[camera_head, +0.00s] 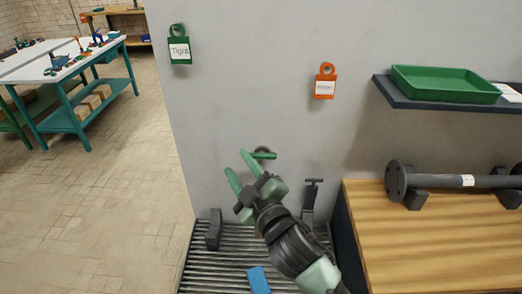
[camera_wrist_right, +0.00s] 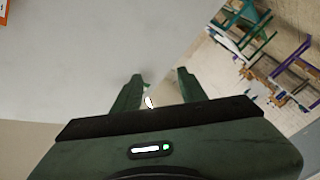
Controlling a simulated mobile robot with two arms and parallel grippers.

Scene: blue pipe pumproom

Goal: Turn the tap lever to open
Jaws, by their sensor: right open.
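A small green tap lever (camera_head: 264,155) sticks out level from a dark round fitting on the grey wall. My right gripper (camera_head: 236,162) is in front of the wall, just left of the lever, with its green fingers apart and nothing clearly held. One fingertip is close to the lever's left end in the picture; I cannot tell whether they touch. In the right wrist view the open fingers of my right gripper (camera_wrist_right: 160,84) point at the wall, and a small white spot shows between them, too small to identify. My left gripper is not in view.
A green tag (camera_head: 180,50) and an orange tag (camera_head: 325,85) hang on the wall. Below is a slatted grate (camera_head: 230,262) with a blue block (camera_head: 258,280). A wooden bench (camera_head: 440,240) with a dark pipe (camera_head: 440,181) and a shelf with a green tray (camera_head: 445,84) stand right.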

